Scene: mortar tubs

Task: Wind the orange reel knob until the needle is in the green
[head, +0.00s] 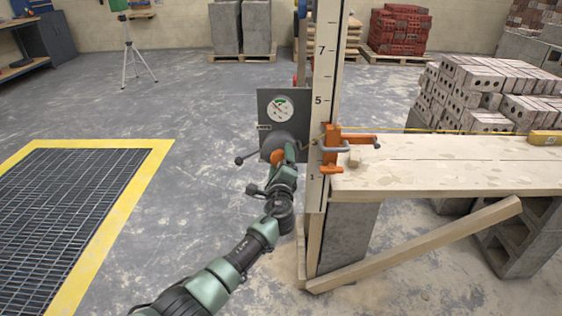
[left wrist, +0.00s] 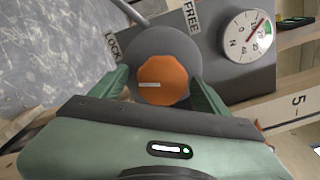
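The orange reel knob (left wrist: 163,80) sits on a round grey drum (left wrist: 165,45) on a grey panel (head: 265,108). In the left wrist view the fingers of my left gripper (left wrist: 160,92) stand on either side of the knob. A narrow gap shows at the left finger; the right finger looks close to the knob's edge. In the head view my left gripper (head: 286,158) partly covers the knob (head: 277,156). The white gauge (left wrist: 247,37) has a green band at its edge. Its red needle points towards that side; I cannot tell if it is inside the green. My right gripper is out of view.
A lever (head: 246,158) sticks out left of the panel. Right of it stand a marked wooden post (head: 322,90), an orange clamp (head: 333,150) and a plank bench (head: 450,165). A yellow-edged floor grate (head: 70,200) lies left. The floor between is clear.

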